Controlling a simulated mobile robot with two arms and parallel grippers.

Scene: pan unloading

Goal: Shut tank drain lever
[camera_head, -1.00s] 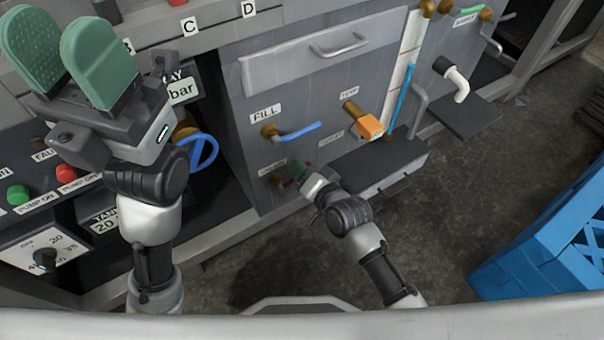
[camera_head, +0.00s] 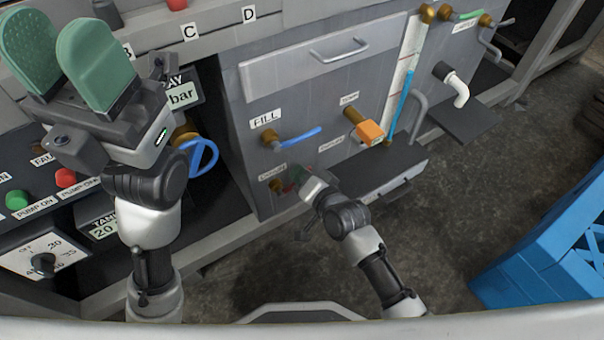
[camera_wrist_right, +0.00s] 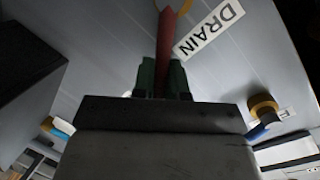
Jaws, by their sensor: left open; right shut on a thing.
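The drain valve (camera_head: 277,186) sits low on the tank's front panel, under the blue fill lever (camera_head: 297,136). Its red lever (camera_wrist_right: 165,45) shows in the right wrist view beside the DRAIN label (camera_wrist_right: 208,32). My right gripper (camera_wrist_right: 163,78) is shut on the red lever, with a green finger on each side of it. In the head view my right gripper (camera_head: 296,177) is at the drain valve and mostly hides the lever. My left gripper (camera_head: 66,55) is raised at the upper left, open and empty, its green fingers apart.
An orange-handled valve (camera_head: 370,131) and a dark ledge (camera_head: 375,168) are right of the drain. A blue crate (camera_head: 545,245) stands on the floor at the right. A blue round valve handle (camera_head: 200,155) is near my left arm. Floor between my right arm and the crate is clear.

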